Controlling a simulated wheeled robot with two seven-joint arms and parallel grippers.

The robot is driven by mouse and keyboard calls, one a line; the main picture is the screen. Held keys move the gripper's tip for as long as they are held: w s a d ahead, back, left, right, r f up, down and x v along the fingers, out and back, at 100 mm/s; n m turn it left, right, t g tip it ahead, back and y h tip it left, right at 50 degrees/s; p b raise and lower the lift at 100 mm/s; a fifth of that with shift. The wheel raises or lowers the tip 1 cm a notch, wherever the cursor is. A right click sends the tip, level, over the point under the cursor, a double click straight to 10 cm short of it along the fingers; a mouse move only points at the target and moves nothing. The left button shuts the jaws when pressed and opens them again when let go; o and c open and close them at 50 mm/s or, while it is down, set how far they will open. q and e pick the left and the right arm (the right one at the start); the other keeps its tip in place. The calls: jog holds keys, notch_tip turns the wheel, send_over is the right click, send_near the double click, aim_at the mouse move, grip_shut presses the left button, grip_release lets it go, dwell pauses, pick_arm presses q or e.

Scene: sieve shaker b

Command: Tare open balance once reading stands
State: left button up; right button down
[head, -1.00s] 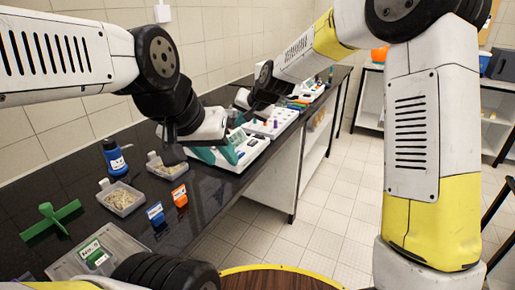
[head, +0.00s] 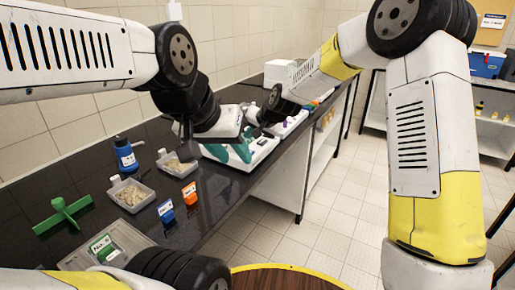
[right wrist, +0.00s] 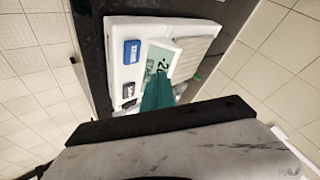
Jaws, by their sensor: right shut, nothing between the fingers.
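The balance (right wrist: 113,67) is white, with a blue button (right wrist: 132,51), a dark button (right wrist: 128,90), a lit display (right wrist: 162,62) and a pale pan (right wrist: 195,47). A teal wedge stands across part of the display, so I cannot read the full number. In the head view, white-and-teal equipment (head: 240,152) stands on the bench beyond my left gripper. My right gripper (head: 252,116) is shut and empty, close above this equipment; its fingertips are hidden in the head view. My left gripper (head: 188,149) hangs over the bench beside it; its jaw gap is unclear.
The tiled floor at right is clear.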

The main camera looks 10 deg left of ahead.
jog(key=shift+f, duration=2.05)
jog(key=shift+f, duration=0.1)
dwell(0.4)
jog(key=shift+f, duration=0.3)
jog(key=shift+f, duration=0.5)
dwell(0.6)
jog(key=shift+r, duration=0.9)
jog(key=shift+r, duration=0.1)
jog(key=shift+r, duration=2.45)
